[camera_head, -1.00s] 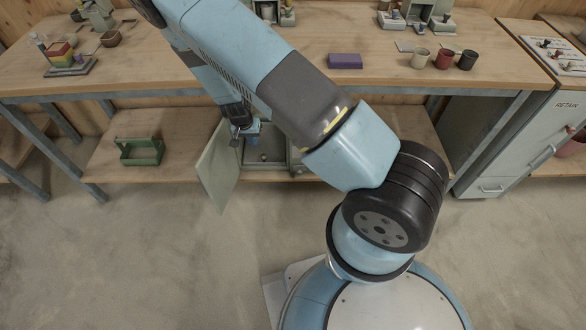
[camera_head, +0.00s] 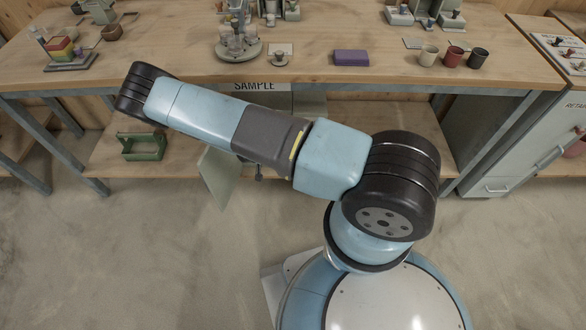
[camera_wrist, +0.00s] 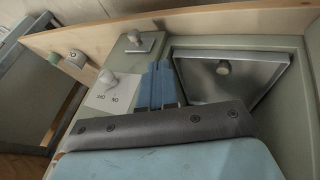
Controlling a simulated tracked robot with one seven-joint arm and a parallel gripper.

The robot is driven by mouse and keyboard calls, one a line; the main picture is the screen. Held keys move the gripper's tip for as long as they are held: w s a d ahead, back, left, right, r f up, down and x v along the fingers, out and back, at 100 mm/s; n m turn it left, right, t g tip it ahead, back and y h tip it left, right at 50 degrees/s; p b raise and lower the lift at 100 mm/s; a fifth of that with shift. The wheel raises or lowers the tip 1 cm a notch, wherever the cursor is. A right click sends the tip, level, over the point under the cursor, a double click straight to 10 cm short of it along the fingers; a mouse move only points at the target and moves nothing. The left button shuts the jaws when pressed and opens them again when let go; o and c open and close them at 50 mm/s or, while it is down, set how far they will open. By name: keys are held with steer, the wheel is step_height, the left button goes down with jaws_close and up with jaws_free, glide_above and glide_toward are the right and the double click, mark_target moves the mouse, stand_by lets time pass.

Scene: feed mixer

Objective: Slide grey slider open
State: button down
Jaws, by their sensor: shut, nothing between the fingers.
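In the wrist view, a grey metal panel (camera_wrist: 250,85) with a round knob (camera_wrist: 223,68) sits in a frame in a pale green cabinet face; it looks like the slider, but I cannot be sure. My gripper (camera_wrist: 160,68) shows there as blue fingers, close together and empty. They are left of the panel and its knob, and do not appear to hold anything. In the head view my arm hides the gripper and most of the cabinet marked SAMPLE (camera_head: 255,87) under the bench. The cabinet's pale door (camera_head: 219,178) hangs open.
In the wrist view, a white plate with a knob (camera_wrist: 107,80) and a small plate with another knob (camera_wrist: 134,40) lie left of my fingers. A green caddy (camera_head: 144,146) stands on the lower shelf.

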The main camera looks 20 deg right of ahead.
steer(key=shift+d, duration=0.15)
steer(key=d+f, duration=0.8)
steer(key=f, duration=0.1)
steer(key=shift+w+d+f, duration=0.25)
steer(key=shift+w+f, duration=0.1)
steer(key=shift+w, duration=0.05)
